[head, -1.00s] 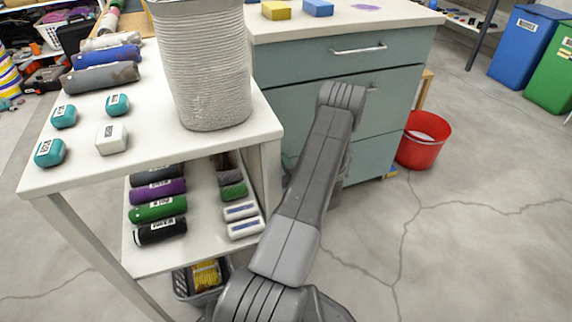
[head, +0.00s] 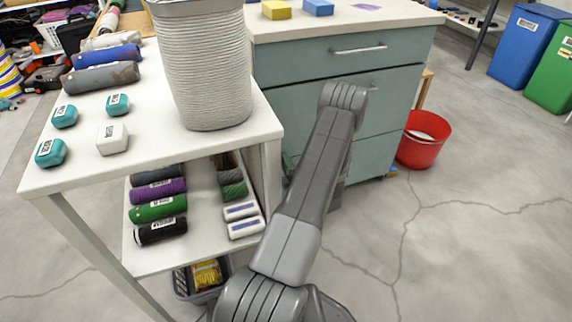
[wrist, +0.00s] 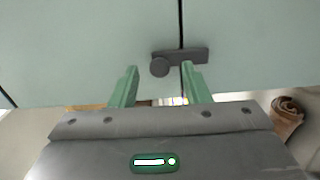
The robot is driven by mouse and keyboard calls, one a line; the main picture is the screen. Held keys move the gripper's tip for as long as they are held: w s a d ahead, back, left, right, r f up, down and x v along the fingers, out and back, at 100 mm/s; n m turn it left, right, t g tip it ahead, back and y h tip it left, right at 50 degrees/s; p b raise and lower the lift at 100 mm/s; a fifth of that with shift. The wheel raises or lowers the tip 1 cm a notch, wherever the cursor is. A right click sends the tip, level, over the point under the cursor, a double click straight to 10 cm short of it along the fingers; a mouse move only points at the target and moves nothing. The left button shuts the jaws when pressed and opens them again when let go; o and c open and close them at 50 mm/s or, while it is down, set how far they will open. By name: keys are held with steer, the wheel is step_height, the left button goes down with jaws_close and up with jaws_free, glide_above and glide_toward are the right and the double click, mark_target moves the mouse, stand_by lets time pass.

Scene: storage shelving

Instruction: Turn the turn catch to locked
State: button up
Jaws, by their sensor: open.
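The turn catch (wrist: 185,57) is a dark grey bar in the wrist view. It lies nearly level, with a slight tilt, across the vertical gap between two pale green door panels (wrist: 80,45). Its rounded end is at the left and its narrower end reaches onto the right panel. My gripper (wrist: 160,67) has two green fingers, spread apart, just below the catch in the picture. The rounded end shows between the fingertips, and nothing is visibly held. Whether the fingers touch the catch I cannot tell. In the head view my arm hides the gripper and the catch is not visible.
A grey-green drawer cabinet (head: 290,62) stands beyond my arm. A white shelf table (head: 85,180) with a tall ribbed bin (head: 205,70) is at left. A red bucket (head: 420,150) stands right of the cabinet. Floor at right is open.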

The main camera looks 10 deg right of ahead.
steer(key=s+d+p, duration=0.2)
steer(key=s+p, duration=0.1)
steer(key=s, duration=0.9)
steer(key=shift+s+d, duration=0.25)
steer(key=shift+s, duration=0.15)
steer(key=w+a+b, duration=0.2)
steer(key=w+b, duration=0.1)
steer(key=w, duration=1)
steer(key=shift+w+a, duration=0.3)
steer(key=shift+s, duration=0.15)
